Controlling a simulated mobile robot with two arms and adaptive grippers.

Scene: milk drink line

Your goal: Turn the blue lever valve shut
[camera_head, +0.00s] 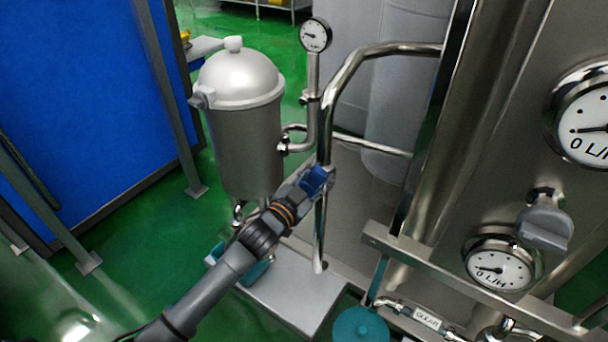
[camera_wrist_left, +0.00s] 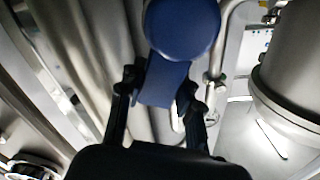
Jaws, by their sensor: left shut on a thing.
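The blue lever valve (camera_head: 318,180) sits on the upright steel pipe at the middle of the head view. In the left wrist view its blue handle (camera_wrist_left: 182,28) has a round end and a flat stem that runs down between my fingers. My left gripper (camera_head: 302,187) is at the valve, shut on the blue lever; it also shows in the left wrist view (camera_wrist_left: 160,90). The gripper hides part of the lever and the valve body in the head view. My right gripper is not in view.
A steel filter housing (camera_head: 240,120) stands left of the pipe. A pressure gauge (camera_head: 316,35) tops a thin pipe behind. At the right are flow gauges (camera_head: 500,268) and a grey knob (camera_head: 545,225). A teal round part (camera_head: 360,326) is below.

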